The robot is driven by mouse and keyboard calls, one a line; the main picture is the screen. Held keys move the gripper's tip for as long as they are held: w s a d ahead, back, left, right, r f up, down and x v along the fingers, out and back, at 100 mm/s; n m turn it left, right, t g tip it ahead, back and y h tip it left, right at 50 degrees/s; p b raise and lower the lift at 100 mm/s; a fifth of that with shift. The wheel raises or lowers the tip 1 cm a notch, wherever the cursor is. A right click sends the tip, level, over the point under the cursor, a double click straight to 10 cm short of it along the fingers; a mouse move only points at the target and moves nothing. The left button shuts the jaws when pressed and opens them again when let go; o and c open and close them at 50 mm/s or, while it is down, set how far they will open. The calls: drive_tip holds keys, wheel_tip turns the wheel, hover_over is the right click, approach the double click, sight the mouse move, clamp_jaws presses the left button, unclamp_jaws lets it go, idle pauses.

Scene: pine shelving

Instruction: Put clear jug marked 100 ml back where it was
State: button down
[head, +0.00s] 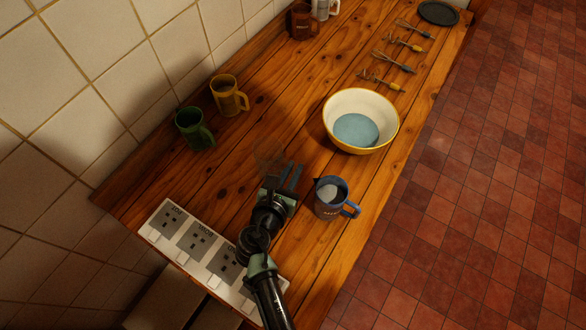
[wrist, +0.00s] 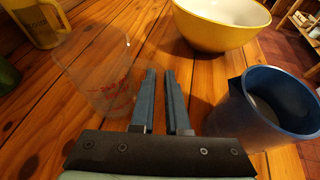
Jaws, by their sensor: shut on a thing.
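The clear jug (head: 268,156) is a faint see-through shape just beyond and left of my gripper in the head view. In the wrist view the clear jug (wrist: 98,78) is upright, left of the fingers, with red markings too blurred to read. My gripper (head: 292,178) is low over the wooden counter. Its two blue fingers (wrist: 166,85) are close together with a narrow gap, shut on the clear jug at its right side. The held part is hard to make out. I cannot tell whether the jug's base touches the wood.
A blue jug (head: 330,197) stands close right of my gripper. A yellow-rimmed bowl (head: 385,142) is beyond it. Green (head: 192,128) and yellow (head: 228,97) mugs stand near the tiled wall. A socket strip (head: 190,243) lies at the near end. Several whisks lie farther back.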

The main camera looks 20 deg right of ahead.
drive_tip(key=c, duration=0.9)
unclamp_jaws()
drive_tip(key=shift+f, duration=0.1)
